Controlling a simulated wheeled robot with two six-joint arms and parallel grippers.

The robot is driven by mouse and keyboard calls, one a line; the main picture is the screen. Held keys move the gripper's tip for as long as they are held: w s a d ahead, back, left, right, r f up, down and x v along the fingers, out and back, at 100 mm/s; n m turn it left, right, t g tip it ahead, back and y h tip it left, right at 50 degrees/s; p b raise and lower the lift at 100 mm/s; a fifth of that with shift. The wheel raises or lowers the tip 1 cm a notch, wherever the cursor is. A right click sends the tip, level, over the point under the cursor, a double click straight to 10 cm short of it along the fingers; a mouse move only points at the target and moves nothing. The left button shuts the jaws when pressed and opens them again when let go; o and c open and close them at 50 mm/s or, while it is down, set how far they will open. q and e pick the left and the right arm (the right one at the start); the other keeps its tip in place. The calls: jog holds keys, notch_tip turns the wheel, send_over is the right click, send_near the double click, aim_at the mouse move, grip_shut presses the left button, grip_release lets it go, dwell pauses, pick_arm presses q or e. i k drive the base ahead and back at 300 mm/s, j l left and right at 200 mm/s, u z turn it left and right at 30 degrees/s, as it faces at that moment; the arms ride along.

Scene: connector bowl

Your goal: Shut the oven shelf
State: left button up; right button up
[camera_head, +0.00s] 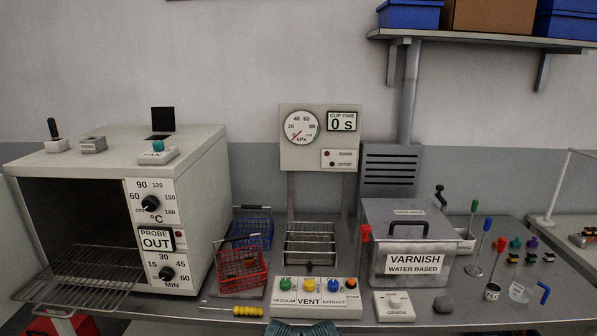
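The oven (190,175) is a pale box at the left with a dark open front. Its wire oven shelf (82,290) is pulled out, with its front part sticking out past the oven opening and over the bench edge. The back part of the shelf lies inside the dark chamber. The shelf looks level and empty. Neither of my grippers can be made out in this view.
A red wire basket (241,268) and a blue one (252,229) stand right of the oven. A yellow-handled tool (236,311) lies near the front edge. A button panel (315,298) and a varnish tank (408,240) stand further right.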

aim_at(76, 308)
jog(key=u, duration=1.6)
jog(key=i+z, duration=0.4)
